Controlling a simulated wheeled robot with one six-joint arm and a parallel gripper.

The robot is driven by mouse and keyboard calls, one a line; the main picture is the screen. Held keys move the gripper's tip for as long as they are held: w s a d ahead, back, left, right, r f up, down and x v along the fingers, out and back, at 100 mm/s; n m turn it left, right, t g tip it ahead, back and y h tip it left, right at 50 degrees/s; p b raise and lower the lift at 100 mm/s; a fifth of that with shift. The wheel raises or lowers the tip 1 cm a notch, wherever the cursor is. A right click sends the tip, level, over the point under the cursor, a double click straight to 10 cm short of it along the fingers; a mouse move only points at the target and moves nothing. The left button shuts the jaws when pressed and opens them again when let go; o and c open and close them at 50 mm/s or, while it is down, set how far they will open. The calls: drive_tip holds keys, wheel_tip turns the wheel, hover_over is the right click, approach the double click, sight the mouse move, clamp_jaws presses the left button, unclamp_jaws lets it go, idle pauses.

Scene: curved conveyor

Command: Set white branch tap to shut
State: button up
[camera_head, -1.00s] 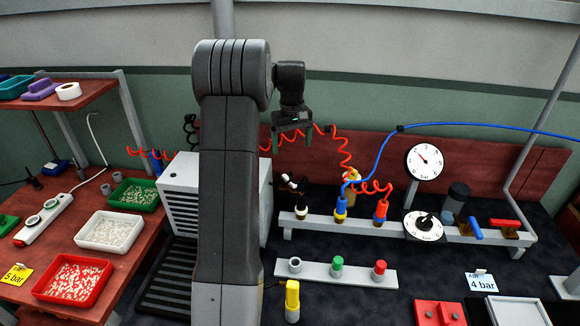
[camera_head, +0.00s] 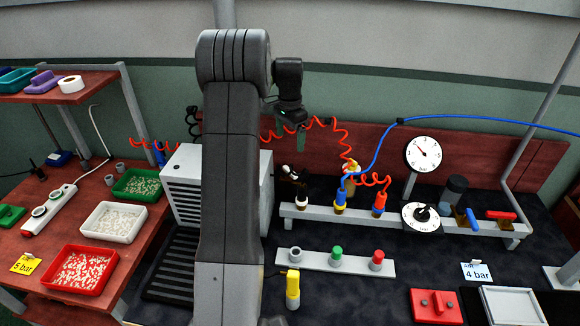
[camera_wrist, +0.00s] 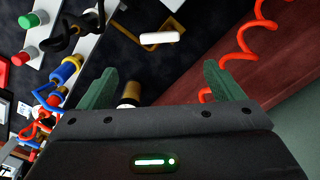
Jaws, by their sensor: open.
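A white bar-shaped handle, which I take for the white branch tap (camera_head: 287,168), is at the left behind the grey manifold rail. It also shows in the wrist view (camera_wrist: 162,38), lying crosswise beyond my fingertips. My gripper (camera_head: 290,138) hangs above and behind the rail's left end, apart from the handle. In the wrist view my gripper (camera_wrist: 158,75) is open and empty, its two green fingers wide apart. A white-topped brass fitting (camera_wrist: 130,95) shows between the fingers, partly hidden by the gripper body. The handle's mount is too dark to make out.
The manifold rail (camera_head: 430,222) carries blue and red hose fittings, a dial and blue (camera_head: 472,218) and red (camera_head: 502,215) levers. A red coiled hose (camera_wrist: 245,45) passes near my right finger. A grey ribbed box (camera_head: 190,190) stands left. A pressure gauge (camera_head: 423,154) stands behind.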

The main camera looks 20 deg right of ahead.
sight(288, 171)
wheel_tip(288, 171, down, 13)
drive_tip(key=shift+r+p, duration=0.15)
drive_tip(key=shift+p, duration=0.9)
drive_tip(key=shift+c, duration=0.5)
drive_tip(key=c, duration=0.9)
drive_tip(key=shift+a+m+b, duration=0.1)
drive_tip(key=shift+m+b, duration=0.2)
drive_tip(key=shift+b, duration=0.05)
drive_tip(key=m+b, duration=0.2)
drive_tip(key=m, duration=0.1)
drive_tip(key=shift+a+m, duration=0.3)
drive_tip(key=shift+a, duration=0.05)
drive_tip(key=shift+w+a+m+b, duration=0.15)
drive_tip(key=shift+m+b, duration=0.15)
drive_tip(key=shift+m, duration=0.45)
drive_tip(key=shift+s+a+m+b, duration=0.15)
drive_tip(key=shift+m+b, duration=0.15)
drive_tip(key=shift+m, duration=0.5)
drive_tip(key=shift+w+a+m+b, duration=0.15)
drive_tip(key=shift+m+b, duration=0.15)
drive_tip(key=shift+m, duration=0.45)
